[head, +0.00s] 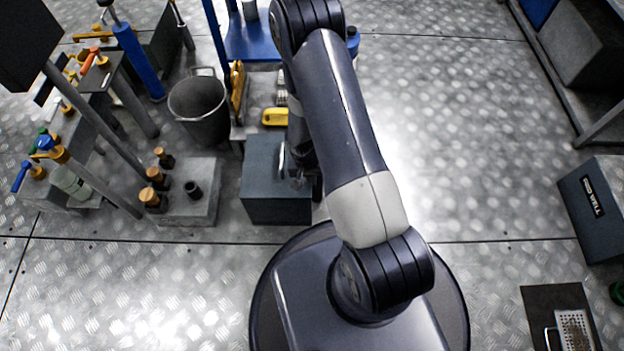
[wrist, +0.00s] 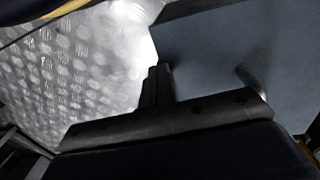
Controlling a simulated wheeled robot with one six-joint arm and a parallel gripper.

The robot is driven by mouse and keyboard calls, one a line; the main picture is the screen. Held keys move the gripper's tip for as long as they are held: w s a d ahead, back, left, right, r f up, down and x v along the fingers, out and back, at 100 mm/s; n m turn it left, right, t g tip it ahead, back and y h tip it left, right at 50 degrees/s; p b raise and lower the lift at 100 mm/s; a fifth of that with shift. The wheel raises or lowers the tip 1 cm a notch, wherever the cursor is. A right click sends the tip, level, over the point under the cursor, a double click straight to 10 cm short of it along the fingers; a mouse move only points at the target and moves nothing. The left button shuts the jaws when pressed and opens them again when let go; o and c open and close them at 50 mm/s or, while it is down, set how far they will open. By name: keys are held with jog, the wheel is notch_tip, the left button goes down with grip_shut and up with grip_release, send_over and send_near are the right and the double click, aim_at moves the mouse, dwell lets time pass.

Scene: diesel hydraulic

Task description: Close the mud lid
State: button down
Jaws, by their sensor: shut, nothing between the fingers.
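A dark blue-grey box (head: 262,178) stands on the floor left of my arm in the head view. Its top looks flat, with a thin metal handle on it; my arm partly covers its right side, so I cannot tell how its lid sits. In the wrist view a blue-grey panel (wrist: 205,55) with a bar handle (wrist: 252,82) fills the upper right. My gripper (wrist: 157,85) is shut and empty, in front of or against that panel; contact is unclear. In the head view my gripper (head: 300,178) is at the box's right side, mostly hidden by my arm.
A grey block with dark fittings (head: 188,215) stands left of the box, with a grey bucket (head: 200,105) behind it. A blue cart (head: 250,42) is at the back. A labelled dark box (head: 595,212) stands far right. Open metal floor lies right of my arm.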

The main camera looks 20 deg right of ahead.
jog(key=shift+f+b, duration=0.35)
jog(key=shift+f, duration=0.25)
jog(key=shift+d+f, duration=0.1)
notch_tip(320, 180, up, 15)
jog(key=p, duration=0.6)
jog(key=shift+p, duration=0.4)
jog(key=shift+w+f, duration=0.1)
jog(key=shift+f, duration=0.05)
notch_tip(320, 180, down, 14)
jog(key=b, duration=0.6)
jog(key=shift+f, duration=0.1)
